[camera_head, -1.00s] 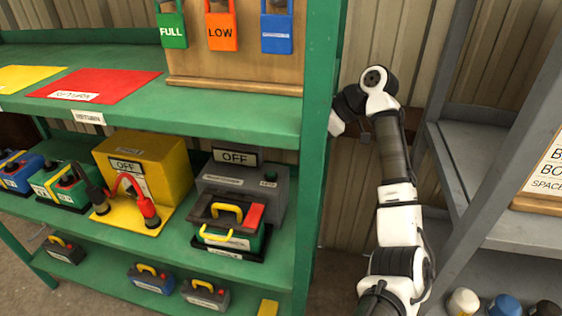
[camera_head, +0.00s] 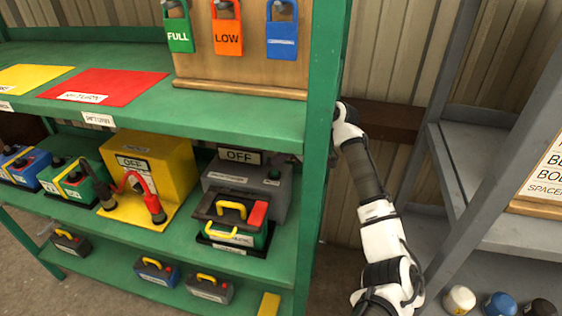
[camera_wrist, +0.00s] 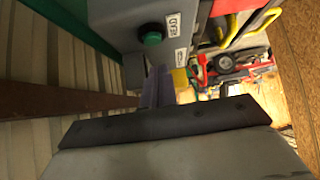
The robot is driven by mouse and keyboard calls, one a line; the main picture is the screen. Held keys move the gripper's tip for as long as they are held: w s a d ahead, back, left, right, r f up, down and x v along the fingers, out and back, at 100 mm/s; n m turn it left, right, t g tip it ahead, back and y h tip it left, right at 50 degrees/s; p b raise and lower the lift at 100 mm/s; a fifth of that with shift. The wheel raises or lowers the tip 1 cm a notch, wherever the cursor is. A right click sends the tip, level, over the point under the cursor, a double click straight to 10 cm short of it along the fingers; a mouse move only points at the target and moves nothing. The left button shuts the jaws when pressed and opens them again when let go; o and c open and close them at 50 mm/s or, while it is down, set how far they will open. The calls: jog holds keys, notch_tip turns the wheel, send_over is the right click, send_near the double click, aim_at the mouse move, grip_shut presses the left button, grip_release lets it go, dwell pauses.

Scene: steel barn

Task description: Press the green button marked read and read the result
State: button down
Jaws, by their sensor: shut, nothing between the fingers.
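The grey tester box (camera_head: 215,179) stands on the middle green shelf, its display (camera_head: 239,156) reading OFF. Its green button (camera_head: 272,174) is on the right of its front. In the wrist view the green button (camera_wrist: 152,39) shows close up in a dark ring, beside a READ label (camera_wrist: 173,24). My gripper (camera_wrist: 158,86) is shut and empty, its fingertips near the box face and apart from the button in the picture; contact cannot be told. In the head view the green post hides most of my gripper.
A battery with a yellow handle (camera_head: 232,210) stands in front of the grey box. A yellow box (camera_head: 172,165) with clamps is to its left. The green post (camera_head: 322,130) stands between my arm and the shelf. A grey rack (camera_head: 470,170) is at right.

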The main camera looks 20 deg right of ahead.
aim_at(271, 172)
jog(key=shift+d+f+p, duration=0.15)
jog(key=shift+f+p, duration=0.15)
jog(key=shift+f, duration=1.2)
